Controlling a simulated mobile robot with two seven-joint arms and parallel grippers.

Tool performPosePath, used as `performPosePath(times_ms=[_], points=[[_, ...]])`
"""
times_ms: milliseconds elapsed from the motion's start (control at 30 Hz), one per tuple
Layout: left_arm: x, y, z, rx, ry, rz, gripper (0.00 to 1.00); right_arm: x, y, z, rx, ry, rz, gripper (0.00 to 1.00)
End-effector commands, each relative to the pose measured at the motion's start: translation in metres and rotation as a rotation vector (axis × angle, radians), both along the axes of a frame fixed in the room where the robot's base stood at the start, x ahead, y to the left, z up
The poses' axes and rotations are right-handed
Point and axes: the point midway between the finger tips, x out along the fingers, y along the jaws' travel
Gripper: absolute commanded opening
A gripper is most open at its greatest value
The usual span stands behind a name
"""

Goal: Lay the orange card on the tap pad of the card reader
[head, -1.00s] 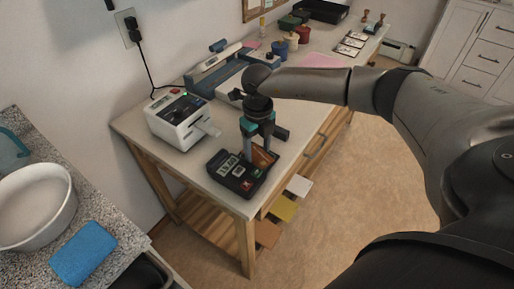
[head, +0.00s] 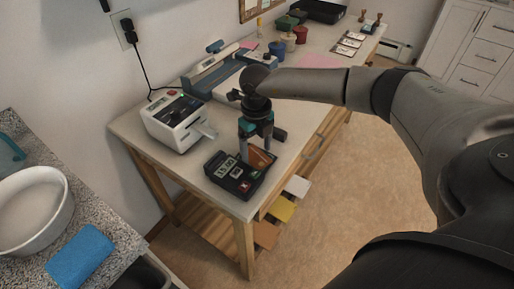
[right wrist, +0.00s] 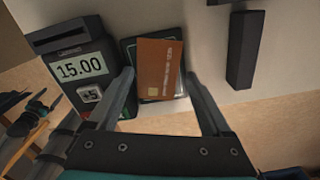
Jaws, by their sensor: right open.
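The orange card (right wrist: 160,68) lies over the dark tap pad (right wrist: 128,44) of the card reader (right wrist: 84,62), turned a little against the pad's edges. In the head view the card (head: 262,159) shows at the right part of the reader (head: 229,174). My right gripper (right wrist: 160,74) is open, with one finger on each side of the card and a visible gap to it. It points down over the reader in the head view (head: 256,153). Whether the card lies fully flat is hard to tell. My left gripper is not in view.
A white printer-like machine (head: 176,124) stands left of the reader on the table (head: 135,125). A grey trimmer-like device (head: 215,72), cups and a pink sheet (head: 322,61) are farther back. Coloured trays (head: 283,208) stick out below the table's front edge.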

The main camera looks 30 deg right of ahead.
Motion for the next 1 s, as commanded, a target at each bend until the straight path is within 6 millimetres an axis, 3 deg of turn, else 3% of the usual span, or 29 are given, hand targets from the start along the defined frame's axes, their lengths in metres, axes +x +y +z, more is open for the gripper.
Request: performPosePath(times_ms=[167, 433, 700, 1000], points=[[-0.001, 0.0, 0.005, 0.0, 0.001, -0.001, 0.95, 0.0, 0.007, 0.018, 0.014, 0.0, 0.01, 1.0], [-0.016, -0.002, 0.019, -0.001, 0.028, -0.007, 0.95, 0.001, 0.002, 0.082, 0.007, -0.004, 0.005, 1.0], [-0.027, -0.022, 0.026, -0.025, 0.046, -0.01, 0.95, 0.0, 0.0, 0.135, 0.003, -0.004, 0.002, 1.0], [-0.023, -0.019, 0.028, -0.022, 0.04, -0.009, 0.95, 0.0, -0.001, 0.152, 0.001, 0.0, -0.001, 1.0]])
